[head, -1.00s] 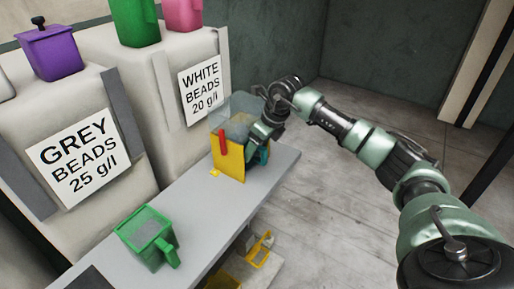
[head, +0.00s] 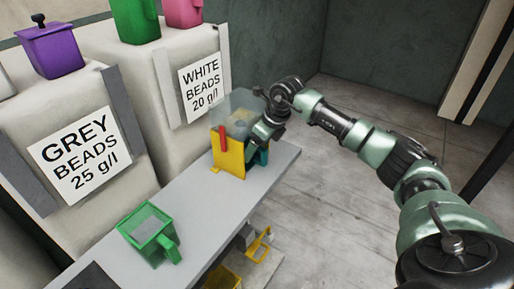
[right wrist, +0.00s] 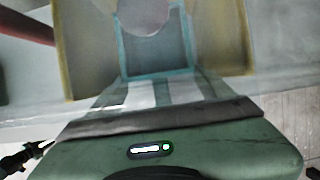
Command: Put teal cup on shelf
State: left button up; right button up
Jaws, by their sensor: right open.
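The teal cup (head: 263,157) shows only as a small patch behind the yellow container at the far end of the grey shelf. In the right wrist view a teal-rimmed cup (right wrist: 124,50) lies straight ahead of the gripper, between yellow walls, with a pale round shape over its opening. My right gripper (head: 254,141) is open at the yellow container's right side, close to the teal cup. The container and wrist hide most of the contact, so I cannot tell whether they touch. My left gripper is not in view.
The yellow container (head: 228,156) with a red handle and a clear box (head: 234,104) stand tightly by the gripper. A green cup (head: 148,232) sits nearer on the grey shelf (head: 200,200). A yellow-handled item (head: 261,246) is below. Labelled bead sacks stand behind; the shelf's middle is clear.

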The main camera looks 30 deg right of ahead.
jog(key=b+v, duration=0.1)
jog(key=v, duration=1)
jog(key=shift+s+r, duration=0.2)
jog(key=shift+r, duration=0.05)
